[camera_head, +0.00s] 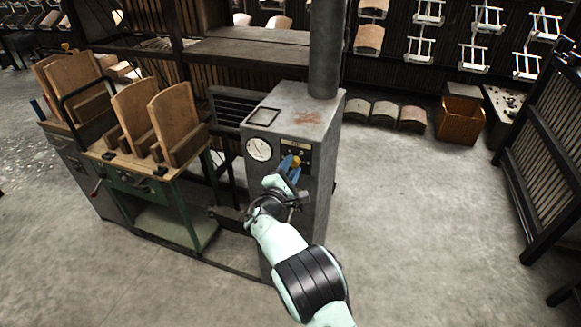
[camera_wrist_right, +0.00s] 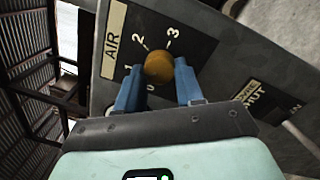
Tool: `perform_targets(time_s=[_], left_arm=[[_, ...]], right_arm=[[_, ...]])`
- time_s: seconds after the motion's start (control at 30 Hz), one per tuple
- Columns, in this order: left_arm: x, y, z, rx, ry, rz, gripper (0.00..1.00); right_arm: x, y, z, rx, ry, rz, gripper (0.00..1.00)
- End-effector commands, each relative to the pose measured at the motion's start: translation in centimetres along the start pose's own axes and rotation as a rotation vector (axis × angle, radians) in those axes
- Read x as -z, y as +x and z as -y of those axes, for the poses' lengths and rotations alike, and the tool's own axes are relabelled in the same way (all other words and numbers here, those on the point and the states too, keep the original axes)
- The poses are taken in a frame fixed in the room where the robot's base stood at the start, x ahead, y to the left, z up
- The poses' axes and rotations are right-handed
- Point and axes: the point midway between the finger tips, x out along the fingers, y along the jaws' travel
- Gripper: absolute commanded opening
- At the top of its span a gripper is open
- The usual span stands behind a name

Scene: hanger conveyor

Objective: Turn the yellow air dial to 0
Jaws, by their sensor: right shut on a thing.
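The yellow air dial (camera_wrist_right: 158,68) is on a dark plate marked AIR (camera_wrist_right: 140,38) with the numbers 0, 1, 2 and 3, in the right wrist view. In the head view the dial (camera_head: 295,160) is on the upper front of a grey machine cabinet (camera_head: 318,150). My right gripper (camera_wrist_right: 158,82) has its two blue fingers on either side of the dial and is shut on it. The dial's pointer is not clear, so I cannot tell its setting. In the head view my right gripper (camera_head: 289,168) reaches the panel from below. My left gripper is not in view.
A round white gauge (camera_head: 259,149) is left of the dial. A second label (camera_wrist_right: 250,92) is on the panel to the right. A green cart (camera_head: 165,195) with wooden chair parts stands left of the cabinet. The floor to the right (camera_head: 410,220) is clear.

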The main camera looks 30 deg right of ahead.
Motion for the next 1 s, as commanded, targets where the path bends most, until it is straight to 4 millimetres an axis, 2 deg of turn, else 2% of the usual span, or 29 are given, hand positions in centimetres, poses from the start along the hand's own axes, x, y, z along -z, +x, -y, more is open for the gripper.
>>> perform_targets(time_s=[0.6, 1.0], left_arm=[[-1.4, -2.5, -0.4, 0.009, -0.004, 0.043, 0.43], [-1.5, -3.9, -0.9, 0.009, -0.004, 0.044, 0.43]], right_arm=[[-0.2, 0.0, 0.0, -0.033, -0.568, -0.03, 0.06], [-0.2, 0.0, 0.1, -0.047, -0.788, -0.042, 0.06]])
